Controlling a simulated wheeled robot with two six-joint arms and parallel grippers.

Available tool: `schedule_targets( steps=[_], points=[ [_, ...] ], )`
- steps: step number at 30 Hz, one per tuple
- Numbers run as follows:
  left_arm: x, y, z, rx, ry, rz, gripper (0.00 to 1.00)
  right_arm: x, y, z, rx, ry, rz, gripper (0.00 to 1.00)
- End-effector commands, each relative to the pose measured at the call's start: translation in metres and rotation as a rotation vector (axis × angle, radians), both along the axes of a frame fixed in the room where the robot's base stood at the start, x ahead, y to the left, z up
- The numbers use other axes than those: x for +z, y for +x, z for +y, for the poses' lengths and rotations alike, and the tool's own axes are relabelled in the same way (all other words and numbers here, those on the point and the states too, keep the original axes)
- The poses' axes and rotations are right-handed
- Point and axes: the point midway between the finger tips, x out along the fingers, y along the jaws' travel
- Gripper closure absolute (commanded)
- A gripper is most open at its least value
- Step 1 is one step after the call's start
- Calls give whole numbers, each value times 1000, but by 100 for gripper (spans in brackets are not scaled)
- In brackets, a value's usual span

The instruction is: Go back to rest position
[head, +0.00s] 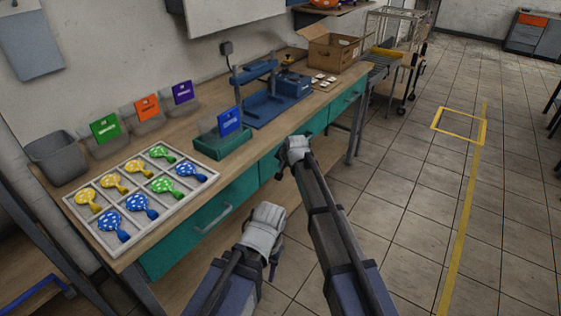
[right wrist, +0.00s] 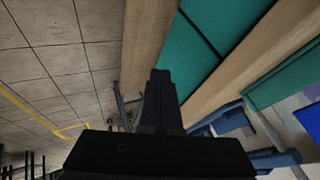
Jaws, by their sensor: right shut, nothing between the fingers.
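My right gripper (right wrist: 160,75) is shut and empty in the right wrist view. In the head view my right arm reaches forward, and its pale wrist end (head: 295,150) is beside the workbench front, right of the blue card. My left gripper (head: 274,262) is low in the head view, in front of the bench's teal drawers. Its fingers are mostly hidden by the pale wrist, so I cannot tell whether they are open.
Open tiled floor (head: 410,195) lies to the right.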

Motion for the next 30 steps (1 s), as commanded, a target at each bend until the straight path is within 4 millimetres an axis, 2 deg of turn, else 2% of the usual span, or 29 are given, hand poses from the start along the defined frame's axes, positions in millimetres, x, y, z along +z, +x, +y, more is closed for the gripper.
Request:
schedule_targets(
  steps=[9, 11, 12, 14, 17, 18, 21, 24, 27, 30],
  points=[
    [4, 0, 0, 0, 0, 0, 50, 3, -4, -1, 2, -2, 2, 100],
    [7, 0, 0, 0, 0, 0, 50, 5, -14, -2, 14, -13, 12, 100],
    [10, 0, 0, 0, 0, 0, 50, 6, -26, -2, 32, -30, 26, 100],
    [18, 0, 0, 0, 0, 0, 50, 8, -53, -4, 75, -69, 57, 100],
    [35, 0, 0, 0, 0, 0, 50, 13, -119, -11, 187, -168, 139, 100],
    [41, 0, 0, 0, 0, 0, 50, 16, -149, -15, 241, -211, 180, 100],
    [57, 0, 0, 0, 0, 0, 50, 22, -221, -28, 378, -312, 281, 100],
    [70, 0, 0, 0, 0, 0, 50, 29, -284, -42, 506, -392, 373, 100],
    [79, 0, 0, 1, 0, 0, 50, 37, -334, -56, 611, -451, 453, 100],
    [86, 0, 0, 1, 0, 0, 50, 43, -370, -66, 690, -488, 513, 100]
  ],
)
